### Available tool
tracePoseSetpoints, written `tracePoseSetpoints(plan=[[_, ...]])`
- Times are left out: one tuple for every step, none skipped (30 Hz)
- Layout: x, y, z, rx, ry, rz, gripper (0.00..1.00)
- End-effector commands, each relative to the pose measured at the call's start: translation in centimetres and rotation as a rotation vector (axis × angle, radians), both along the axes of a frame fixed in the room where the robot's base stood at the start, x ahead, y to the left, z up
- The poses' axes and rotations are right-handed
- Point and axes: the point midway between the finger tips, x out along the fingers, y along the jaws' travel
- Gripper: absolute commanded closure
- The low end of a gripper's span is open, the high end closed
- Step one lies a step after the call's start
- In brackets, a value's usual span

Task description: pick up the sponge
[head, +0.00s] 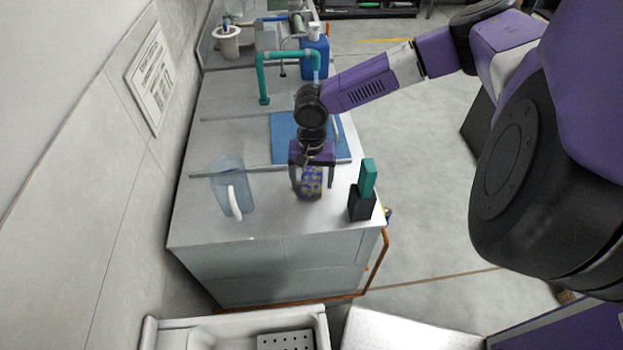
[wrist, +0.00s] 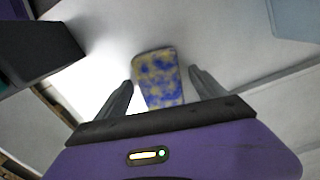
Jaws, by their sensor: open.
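The sponge (head: 311,182) is a small block mottled in blue and yellow on the pale counter top (head: 270,222). In the wrist view the sponge (wrist: 160,78) lies between and slightly beyond my fingertips. My gripper (head: 312,186) is over it with a finger on each side. In the wrist view my gripper (wrist: 162,84) is open, with a gap visible between each finger and the sponge. I cannot tell how high the fingertips are above the counter.
A clear blue pitcher (head: 229,190) with a white handle stands left of the sponge. A black holder (head: 361,204) with a teal block (head: 367,178) stands to the right, near the counter edge. A blue mat (head: 290,135), teal pipe (head: 262,75) and blue jug (head: 314,60) are farther back.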

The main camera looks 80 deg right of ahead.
Motion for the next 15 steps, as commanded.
tracePoseSetpoints(plan=[[0.04, 0.01, -0.10, 0.000, -0.001, 0.000, 0.20], [0.04, 0.02, -0.12, 0.000, -0.001, 0.000, 0.20], [0.04, 0.02, -0.13, 0.000, -0.001, 0.000, 0.20], [0.04, 0.02, -0.13, 0.000, -0.001, 0.000, 0.20], [0.04, 0.02, -0.12, 0.000, -0.001, 0.000, 0.20], [0.04, 0.03, -0.12, 0.000, -0.001, 0.000, 0.20], [0.04, 0.03, -0.12, 0.000, -0.001, 0.000, 0.24], [0.04, 0.03, -0.12, 0.000, -0.001, 0.000, 0.30], [0.04, 0.03, -0.11, 0.000, -0.001, 0.000, 0.38], [0.04, 0.03, -0.11, 0.000, -0.001, 0.000, 0.44], [0.03, 0.04, -0.11, 0.000, -0.001, 0.000, 0.49], [0.04, 0.03, -0.10, 0.000, -0.001, 0.001, 0.57], [0.03, 0.04, -0.10, 0.000, -0.001, 0.001, 0.63], [0.04, 0.03, -0.10, 0.000, -0.001, 0.001, 0.69], [0.02, 0.04, -0.10, 0.000, -0.001, 0.001, 0.77]])
